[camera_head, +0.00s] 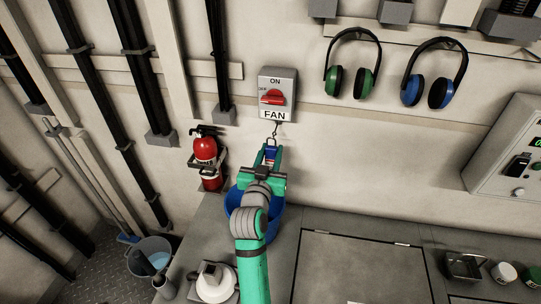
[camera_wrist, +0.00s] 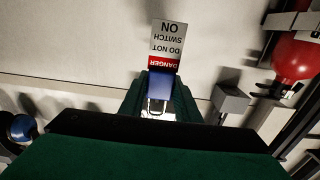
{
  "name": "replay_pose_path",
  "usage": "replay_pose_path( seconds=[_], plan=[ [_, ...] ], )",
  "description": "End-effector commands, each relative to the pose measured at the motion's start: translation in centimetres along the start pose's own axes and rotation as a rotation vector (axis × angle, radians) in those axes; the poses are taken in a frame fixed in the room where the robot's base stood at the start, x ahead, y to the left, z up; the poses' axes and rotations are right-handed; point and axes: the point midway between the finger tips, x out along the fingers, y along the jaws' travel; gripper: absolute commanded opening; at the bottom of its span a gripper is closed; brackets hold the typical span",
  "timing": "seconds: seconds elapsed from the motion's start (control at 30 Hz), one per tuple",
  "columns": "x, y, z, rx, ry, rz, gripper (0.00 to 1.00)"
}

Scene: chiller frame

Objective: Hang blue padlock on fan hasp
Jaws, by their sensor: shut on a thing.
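The blue padlock (camera_head: 270,153) is held between the fingers of my gripper (camera_head: 268,156), just below the grey FAN switch box (camera_head: 291,88) on the wall. In the wrist view the padlock's blue body (camera_wrist: 161,84) sits between the green fingers of my gripper (camera_wrist: 160,100), with its metal shackle (camera_wrist: 156,107) showing. A red and white DANGER tag (camera_wrist: 166,42) is at the padlock. The fan hasp (camera_head: 276,126) hangs under the box, close above the shackle. I cannot tell whether they touch or are linked.
A red fire extinguisher (camera_head: 205,150) is on the wall left of my gripper. A blue container (camera_head: 275,222) stands on the grey counter (camera_head: 340,250), partly behind my arm. Green earmuffs (camera_head: 365,83) and blue earmuffs (camera_head: 438,92) hang to the right.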

Motion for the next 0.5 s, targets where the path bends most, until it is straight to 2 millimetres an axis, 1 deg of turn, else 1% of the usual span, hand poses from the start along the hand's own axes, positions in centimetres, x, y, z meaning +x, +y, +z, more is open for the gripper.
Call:
replay_pose_path(
  seconds=[0.5],
  plan=[
    [2.8,0.5,0.2,0.0,0.001,0.006,0.02]
  ],
)
